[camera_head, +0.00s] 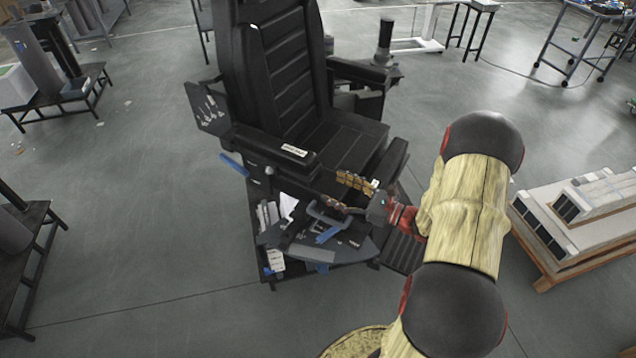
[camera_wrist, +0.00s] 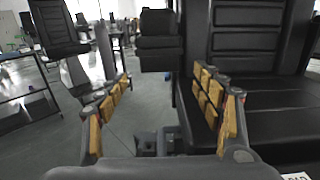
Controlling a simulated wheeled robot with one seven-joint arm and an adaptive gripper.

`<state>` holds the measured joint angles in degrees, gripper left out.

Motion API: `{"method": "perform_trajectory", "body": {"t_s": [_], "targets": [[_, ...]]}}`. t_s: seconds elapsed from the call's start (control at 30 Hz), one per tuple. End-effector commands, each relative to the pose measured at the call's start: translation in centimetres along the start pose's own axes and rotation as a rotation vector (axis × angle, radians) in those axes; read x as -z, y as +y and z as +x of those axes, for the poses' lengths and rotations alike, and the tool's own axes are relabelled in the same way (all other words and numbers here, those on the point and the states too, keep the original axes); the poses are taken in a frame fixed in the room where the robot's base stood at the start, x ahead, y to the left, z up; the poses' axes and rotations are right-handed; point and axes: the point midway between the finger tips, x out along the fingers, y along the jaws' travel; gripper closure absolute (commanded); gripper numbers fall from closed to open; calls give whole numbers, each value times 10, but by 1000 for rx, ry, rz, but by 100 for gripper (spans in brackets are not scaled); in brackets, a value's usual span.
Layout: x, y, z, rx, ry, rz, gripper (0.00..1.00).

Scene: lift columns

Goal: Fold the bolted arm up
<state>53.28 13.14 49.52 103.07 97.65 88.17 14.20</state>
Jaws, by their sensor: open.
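A black padded chair (camera_head: 280,75) stands in the middle of the head view. Its near armrest (camera_head: 285,150) lies level along the seat's side, with a white label on top. In the wrist view, the blunt black front of an armrest (camera_wrist: 160,45) shows beyond the fingers, left of the backrest. The far armrest (camera_head: 358,72) is also level. I cannot tell which arm is the bolted one. My gripper (camera_head: 344,193) is open and empty at the seat's front near corner, forward of the near armrest. Its yellow-padded fingers stand apart in the wrist view (camera_wrist: 163,78). No bolt shows clearly.
A dark side console (camera_head: 320,245) with papers and blue tape lies just below my gripper. The black seat (camera_wrist: 275,115) is close to the right finger. A joystick (camera_head: 385,35) stands behind the far armrest. A pallet (camera_head: 570,250) stands right.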

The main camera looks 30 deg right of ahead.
Motion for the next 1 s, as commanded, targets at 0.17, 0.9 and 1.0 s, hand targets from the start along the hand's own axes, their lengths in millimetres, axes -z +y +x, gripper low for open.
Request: {"method": "perform_trajectory", "body": {"t_s": [0.17, 0.9, 1.0], "targets": [[2, 2, 30, -6, 0, -1, 33], [0, 1, 59, -2, 2, -1, 42], [0, 1, 59, -2, 2, -1, 48]]}}
